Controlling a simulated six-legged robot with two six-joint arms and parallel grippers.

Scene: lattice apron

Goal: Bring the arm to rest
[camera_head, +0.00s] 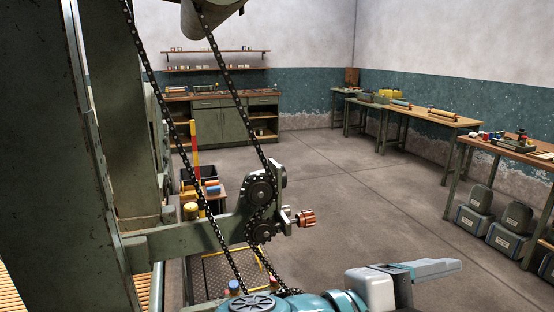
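One of my arms shows at the bottom edge, with teal joints and a pale grey wrist block. It enters from the lower left of centre, so I take it as my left arm. Its gripper (445,266) points right, held level above the floor. The fingers lie nearly in line with the view, and whether there is a gap between them is unclear. Nothing is seen held in it. My other gripper is not in view.
A green machine frame (50,150) fills the left, with chains, sprockets (260,192) and a copper-coloured knob (305,218) close ahead. Workbenches (430,112) line the right wall, with grey cases (508,228) below. A cabinet (222,118) stands at the back. The middle floor is clear.

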